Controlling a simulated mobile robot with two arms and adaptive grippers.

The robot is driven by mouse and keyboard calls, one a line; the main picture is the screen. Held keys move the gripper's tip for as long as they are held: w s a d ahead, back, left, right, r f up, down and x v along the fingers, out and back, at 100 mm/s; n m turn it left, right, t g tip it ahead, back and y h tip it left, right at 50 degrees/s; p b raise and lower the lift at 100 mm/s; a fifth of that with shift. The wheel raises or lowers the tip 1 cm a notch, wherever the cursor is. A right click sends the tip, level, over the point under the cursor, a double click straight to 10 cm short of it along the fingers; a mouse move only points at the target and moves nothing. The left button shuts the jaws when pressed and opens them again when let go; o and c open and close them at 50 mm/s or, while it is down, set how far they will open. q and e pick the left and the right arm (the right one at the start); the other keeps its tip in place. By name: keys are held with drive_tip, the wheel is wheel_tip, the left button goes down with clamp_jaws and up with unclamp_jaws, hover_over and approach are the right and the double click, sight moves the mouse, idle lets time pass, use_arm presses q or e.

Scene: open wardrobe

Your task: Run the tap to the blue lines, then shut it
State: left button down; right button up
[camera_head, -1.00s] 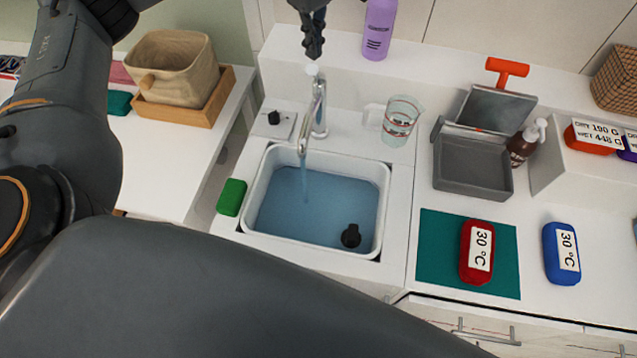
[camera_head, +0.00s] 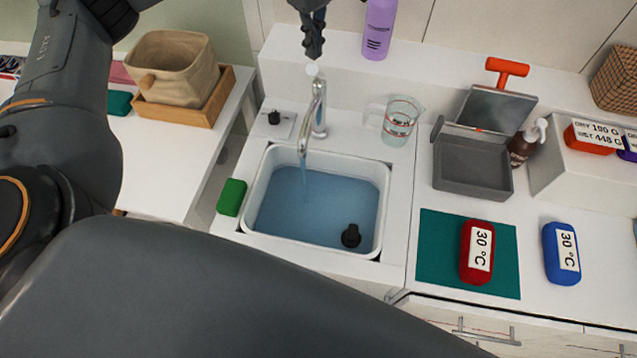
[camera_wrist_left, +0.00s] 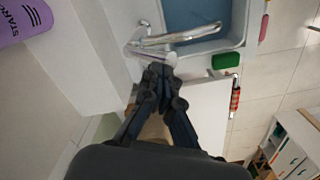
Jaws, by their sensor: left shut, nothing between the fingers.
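The chrome tap (camera_head: 318,108) stands behind the sink, and a thin stream falls from its spout into blue water (camera_head: 318,209) in the white basin (camera_head: 378,190). The tap has a pale knob (camera_head: 312,69) on top. No blue lines can be made out on the basin wall. My left gripper (camera_head: 313,48) is shut and empty, pointing down just above the knob. In the left wrist view, the fingertips (camera_wrist_left: 161,72) appear close to the tap (camera_wrist_left: 178,37); whether they touch cannot be told. My right gripper is out of view.
A black plug-like piece (camera_head: 351,236) sits in the basin's front right. A green sponge (camera_head: 231,197) lies left of it. A measuring jug (camera_head: 401,121) stands right of the tap, and a purple bottle (camera_head: 379,28) stands on the ledge behind.

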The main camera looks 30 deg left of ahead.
sight(314, 67)
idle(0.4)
use_arm(q)
wheel_tip(314, 67, down, 7)
drive_tip(key=b, duration=0.5)
drive_tip(key=shift+f, duration=0.1)
drive_tip(key=shift+r+p, duration=0.4)
drive_tip(key=shift+r, duration=0.45)
drive_tip(key=shift+r+p, duration=1.75)
drive_tip(key=shift+r, duration=1.25)
drive_tip(key=shift+f, duration=0.1)
